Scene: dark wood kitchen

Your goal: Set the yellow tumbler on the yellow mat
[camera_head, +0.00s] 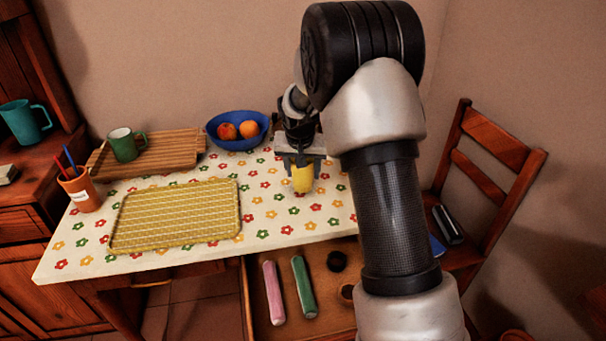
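The yellow tumbler (302,180) stands on the flowered tablecloth right of the middle of the table. My gripper (299,164) points down over it, with its fingers at the tumbler's upper part. The fingertips are small and partly hidden, so I cannot tell whether they grip it or stand apart from it. The yellow mat (175,215), woven and rectangular, lies flat and bare on the table to the left of the tumbler.
A blue bowl (238,143) of fruit stands behind. A wooden board (176,148) holds a green mug (125,146). An orange cup (80,192) with pens is at the left edge. An open drawer (320,310) sits below the table front. A chair (485,190) is at right.

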